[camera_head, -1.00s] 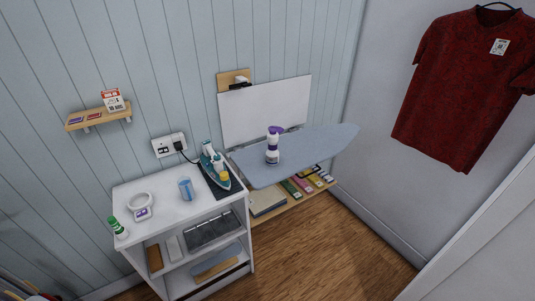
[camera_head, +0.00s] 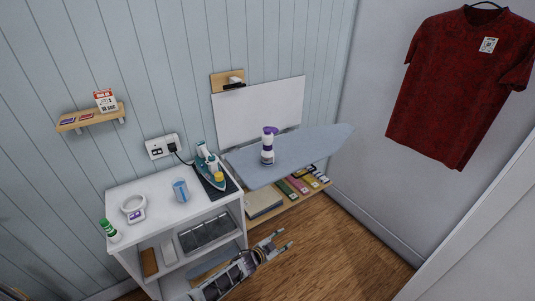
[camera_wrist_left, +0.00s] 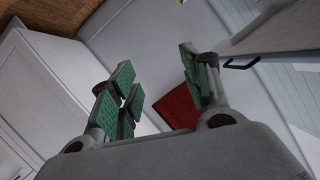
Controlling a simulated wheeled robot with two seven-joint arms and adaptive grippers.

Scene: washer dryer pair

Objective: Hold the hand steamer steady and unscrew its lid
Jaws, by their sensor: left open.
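The hand steamer (camera_head: 267,147) is white with a purple top and stands upright on the blue-grey ironing board (camera_head: 300,158) in the head view. Its lid seems to be the purple top (camera_head: 270,131), still on the body. My left gripper (camera_head: 284,240) has come in from the bottom, below and in front of the board, apart from the steamer. It is open and empty. In the left wrist view its green-padded fingers (camera_wrist_left: 160,98) stand apart with nothing between them. My right gripper is in neither view.
A white cabinet (camera_head: 154,222) stands left of the board, with an iron (camera_head: 209,168), a blue cup (camera_head: 180,190) and a green-capped bottle (camera_head: 110,230) on top. A low wooden shelf with folded items (camera_head: 263,202) lies under the board. A red shirt (camera_head: 460,88) hangs at right.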

